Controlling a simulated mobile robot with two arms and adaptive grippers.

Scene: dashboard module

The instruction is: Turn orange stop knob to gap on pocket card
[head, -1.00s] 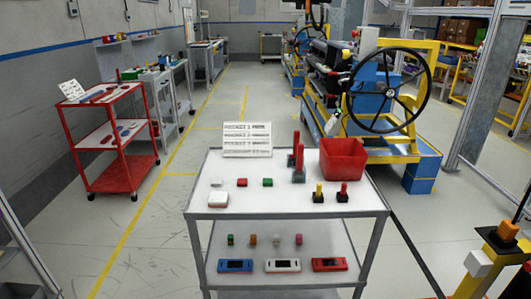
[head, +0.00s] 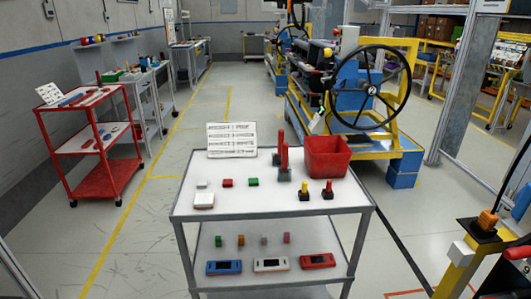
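An orange knob (head: 488,220) sits on a dark plate at the top of a yellow post at the right edge; it may be the stop knob. A small orange piece (head: 241,240) is on the lower shelf of the grey-framed table. A white card (head: 232,140) with several printed lines stands at the back of the table top; its text is too small to read surely. It may be the pocket card. Neither of my grippers is in view.
The table (head: 270,205) holds small blocks, a red bin (head: 327,155) and upright levers. Its lower shelf holds coloured devices. A red cart (head: 90,145) is at left. A machine with a black handwheel (head: 370,88) is behind. Open floor lies left of the table.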

